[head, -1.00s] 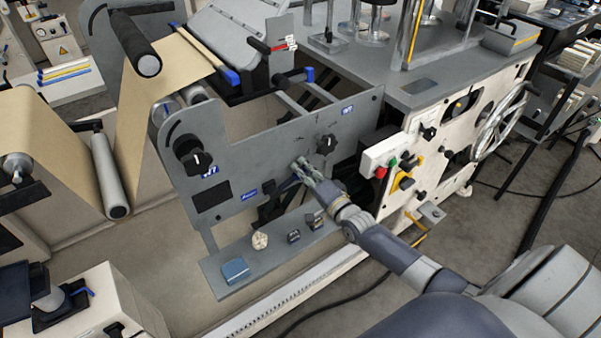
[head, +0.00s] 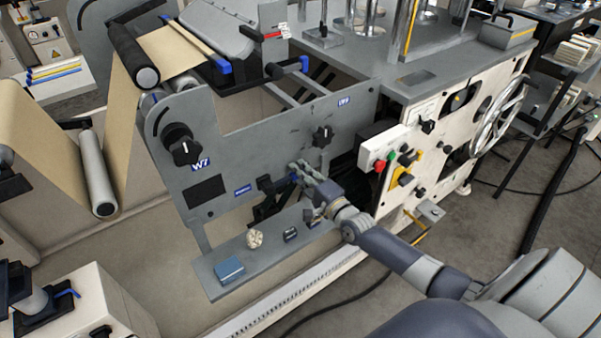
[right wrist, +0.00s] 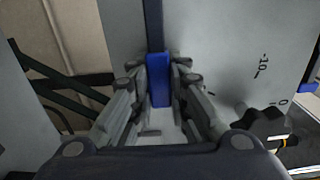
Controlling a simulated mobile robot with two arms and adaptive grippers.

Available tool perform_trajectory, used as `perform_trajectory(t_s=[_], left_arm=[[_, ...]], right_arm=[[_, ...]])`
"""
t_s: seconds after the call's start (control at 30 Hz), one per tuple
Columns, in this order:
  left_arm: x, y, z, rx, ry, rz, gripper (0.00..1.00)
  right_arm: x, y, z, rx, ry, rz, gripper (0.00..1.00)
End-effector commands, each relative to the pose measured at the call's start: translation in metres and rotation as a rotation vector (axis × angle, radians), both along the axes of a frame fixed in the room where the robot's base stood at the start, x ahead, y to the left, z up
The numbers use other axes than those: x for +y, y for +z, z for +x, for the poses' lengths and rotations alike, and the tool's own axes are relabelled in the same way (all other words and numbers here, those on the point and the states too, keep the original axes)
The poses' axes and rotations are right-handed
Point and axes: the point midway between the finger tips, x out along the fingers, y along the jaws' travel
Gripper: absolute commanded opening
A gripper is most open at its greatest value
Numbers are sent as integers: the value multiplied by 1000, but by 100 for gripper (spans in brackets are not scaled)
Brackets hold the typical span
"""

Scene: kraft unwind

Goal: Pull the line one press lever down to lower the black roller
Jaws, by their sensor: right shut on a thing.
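A dark lever (head: 272,184) with a blue grip is on the front of the grey side plate (head: 225,150). My right gripper (head: 297,174) is at its blue end, in front of the plate. In the right wrist view the blue grip (right wrist: 158,80) sits between the fingers of my right gripper (right wrist: 160,95), which are shut on it. The fingers hide part of the lever in the head view. A black roller (head: 134,56) is at the upper left, with brown paper beside it.
A black knob (head: 322,136) is on the plate just above my right gripper. A control box (head: 385,148) with coloured buttons is close to its right.

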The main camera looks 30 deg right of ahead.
Motion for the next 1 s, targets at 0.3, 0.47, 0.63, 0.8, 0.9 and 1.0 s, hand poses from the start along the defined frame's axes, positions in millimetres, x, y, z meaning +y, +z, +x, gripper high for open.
perform_trajectory(t_s=[0.3,0.47,0.63,0.8,0.9,1.0], left_arm=[[1,0,0,0,2,1,35],[1,0,0,-1,2,1,35],[1,0,-1,1,0,1,35],[0,0,-1,0,0,0,35],[0,0,0,0,0,0,35],[0,0,0,0,0,0,35]], right_arm=[[1,-3,-1,6,-1,10,37],[0,-2,0,4,0,7,37],[0,-2,-4,3,0,6,37],[-1,-3,-23,6,0,5,37],[-3,-4,-42,8,0,6,37],[-4,-4,-62,8,0,6,37]])
